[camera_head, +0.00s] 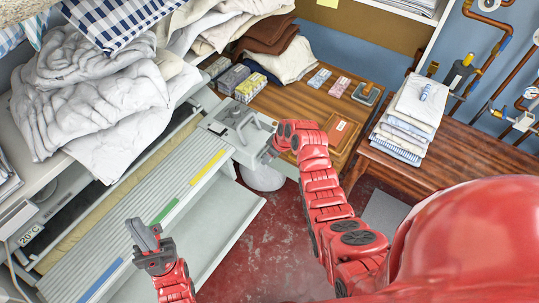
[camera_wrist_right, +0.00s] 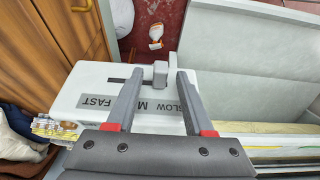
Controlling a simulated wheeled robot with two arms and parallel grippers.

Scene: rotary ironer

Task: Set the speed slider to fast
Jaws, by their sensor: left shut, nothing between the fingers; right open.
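The speed slider's grey knob (camera_wrist_right: 160,73) shows in the right wrist view on the ironer's white end housing (camera_wrist_right: 80,72). It sits at the right end of a dark slot (camera_wrist_right: 122,80), nearer the SLOW label than the FAST label (camera_wrist_right: 98,102). The FAST label lies to the left. My right gripper (camera_wrist_right: 157,84) is open, with one finger on each side of the knob near the fingertips; contact is not clear. In the head view this gripper (camera_head: 271,151) is at the housing's edge. My left gripper (camera_head: 148,240) is shut and empty over the ironer's front.
The ironer's long roller bed (camera_head: 130,190) runs below a heap of white linen (camera_head: 90,90). A wooden cabinet (camera_head: 310,105) with several small boxes stands beyond the housing. A wooden table (camera_head: 465,150) holds folded cloths (camera_head: 410,115). Red floor (camera_head: 270,240) is open below.

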